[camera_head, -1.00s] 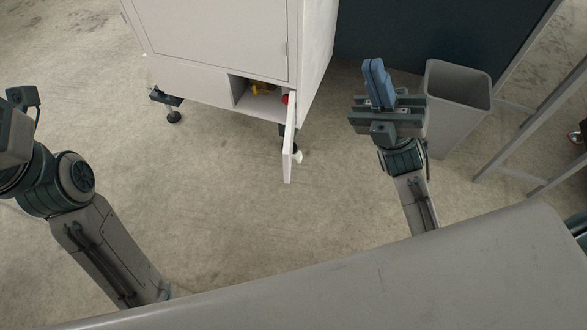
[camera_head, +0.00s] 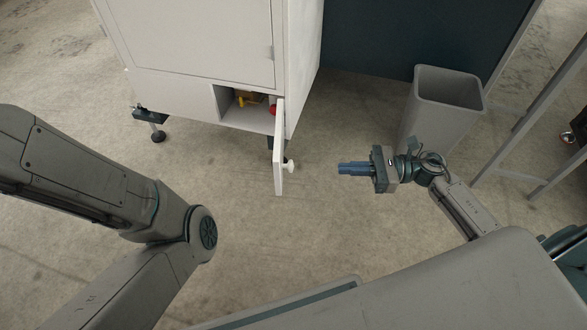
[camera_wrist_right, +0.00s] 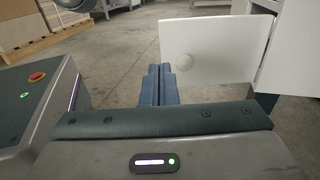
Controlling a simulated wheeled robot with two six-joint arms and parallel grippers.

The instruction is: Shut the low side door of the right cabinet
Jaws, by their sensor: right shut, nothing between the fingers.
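The white cabinet (camera_head: 200,45) stands at the top of the head view. Its low side door (camera_head: 278,160) is swung open toward me, with a round white knob (camera_head: 289,165) on its right face. The open compartment (camera_head: 245,110) behind it holds a yellow thing and a red thing. My right gripper (camera_head: 342,168) is shut and empty, right of the door and apart from it, fingers pointing left toward the knob. In the right wrist view the door (camera_wrist_right: 215,50) and knob (camera_wrist_right: 184,62) show beyond and right of the fingers (camera_wrist_right: 159,84). My left gripper is out of view; only its arm shows.
A grey bin (camera_head: 445,105) stands behind my right arm, by a dark panel (camera_head: 420,35). A metal frame (camera_head: 540,110) is at the far right. A cabinet foot (camera_head: 157,130) stands at the left. Floor (camera_head: 250,245) in front of the door is clear.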

